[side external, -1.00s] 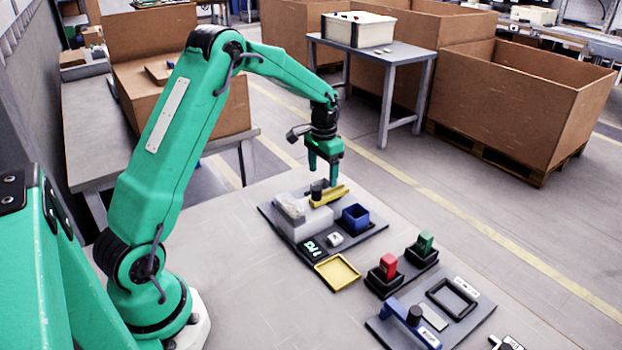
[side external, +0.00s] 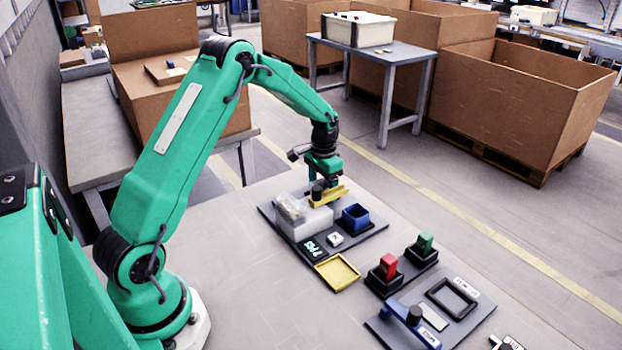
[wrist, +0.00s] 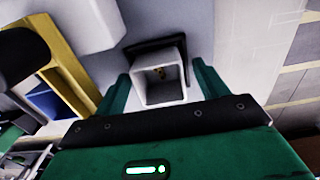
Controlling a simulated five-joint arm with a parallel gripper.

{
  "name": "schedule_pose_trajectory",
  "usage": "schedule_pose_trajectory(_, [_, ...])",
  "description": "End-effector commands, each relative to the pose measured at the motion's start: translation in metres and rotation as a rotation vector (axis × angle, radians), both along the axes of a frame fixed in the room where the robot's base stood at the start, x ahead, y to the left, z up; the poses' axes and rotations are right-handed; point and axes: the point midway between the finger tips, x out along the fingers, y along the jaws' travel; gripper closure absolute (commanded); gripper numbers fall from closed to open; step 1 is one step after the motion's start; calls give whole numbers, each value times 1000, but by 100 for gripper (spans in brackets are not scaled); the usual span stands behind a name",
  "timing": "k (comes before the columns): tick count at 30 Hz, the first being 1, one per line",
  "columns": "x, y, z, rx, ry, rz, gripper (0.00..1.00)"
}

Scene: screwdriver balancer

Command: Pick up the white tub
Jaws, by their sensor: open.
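The white tub (wrist: 158,86) shows in the wrist view as a small square open-topped box, with something small and yellowish-brown inside. It stands on or against a dark square base (wrist: 168,46). My gripper (wrist: 160,78) is open, with one green finger on each side of the tub; I cannot tell whether either finger touches it. In the side view my gripper (side external: 322,178) is low behind the yellow piece and the white block, and the tub is hidden there.
The yellow piece (side external: 330,195) and a white block (side external: 305,222) stand close to my gripper. A blue open box (side external: 356,217), a yellow tray (side external: 337,272), and red (side external: 387,264) and green (side external: 425,242) blocks are nearer the camera. Bare table lies left.

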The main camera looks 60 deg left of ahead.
Motion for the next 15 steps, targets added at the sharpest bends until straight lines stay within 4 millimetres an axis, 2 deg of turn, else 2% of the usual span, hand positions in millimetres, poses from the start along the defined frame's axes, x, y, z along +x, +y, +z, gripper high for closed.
schedule_pose_trajectory(4, [0, 0, 0, 0, 0, 0, 27])
schedule_pose_trajectory(5, [0, 0, 0, 0, 0, 0, 31])
schedule_pose_trajectory(11, [0, 0, 0, 0, 0, 0, 70])
schedule_pose_trajectory(12, [0, 0, 0, 0, 0, 0, 75])
schedule_pose_trajectory(15, [0, 0, 0, 0, 0, 0, 75])
